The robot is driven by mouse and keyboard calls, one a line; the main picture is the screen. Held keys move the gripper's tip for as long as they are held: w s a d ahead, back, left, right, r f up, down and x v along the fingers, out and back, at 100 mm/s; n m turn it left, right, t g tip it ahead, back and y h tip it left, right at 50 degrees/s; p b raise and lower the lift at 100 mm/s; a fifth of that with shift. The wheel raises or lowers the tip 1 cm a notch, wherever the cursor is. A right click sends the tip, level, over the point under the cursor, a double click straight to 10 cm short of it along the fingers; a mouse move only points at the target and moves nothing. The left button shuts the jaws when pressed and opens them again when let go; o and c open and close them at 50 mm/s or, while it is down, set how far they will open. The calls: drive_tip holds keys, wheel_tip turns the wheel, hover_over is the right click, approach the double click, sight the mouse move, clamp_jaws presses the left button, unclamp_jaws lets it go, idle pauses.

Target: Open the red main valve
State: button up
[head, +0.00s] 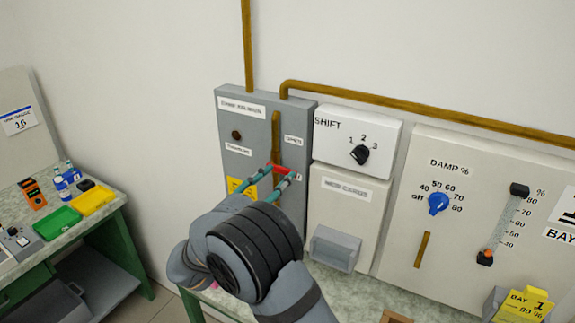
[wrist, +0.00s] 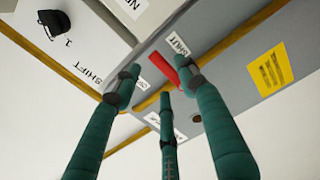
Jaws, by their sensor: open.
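The red main valve shows as a short red lever (head: 281,167) on the grey panel, at the lower end of a brown vertical pipe. It lies crosswise to that pipe. In the wrist view the red lever (wrist: 161,68) sits near a label reading SHUT (wrist: 178,44). My gripper (head: 279,176) is at the panel, with its teal fingers spread around the lever. In the wrist view the gripper (wrist: 160,82) is open, with fingertips on both sides of the lever; I cannot tell whether any touches it. My wrist hides the panel's lower part.
Right of the valve panel (head: 229,125) are a SHIFT knob box (head: 335,150), a cabinet with a grey bin (head: 335,248), and a DAMP panel with a blue knob (head: 438,204) and slider (head: 486,257). A yellow label (wrist: 270,68) is beside the lever. A green bench (head: 120,232) stands left.

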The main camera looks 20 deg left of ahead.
sight(287, 171)
drive_tip(key=p+x, duration=0.1)
drive_tip(key=x, duration=0.3)
drive_tip(key=shift+w+d+r+p, duration=0.15)
drive_tip(key=shift+w+d+p, duration=0.05)
drive_tip(key=shift+w+p, duration=0.2)
drive_tip(key=shift+w+d, duration=0.1)
drive_tip(key=shift+w, duration=0.5)
drive_tip(key=c, duration=0.3)
drive_tip(key=c, duration=0.8)
clamp_jaws()
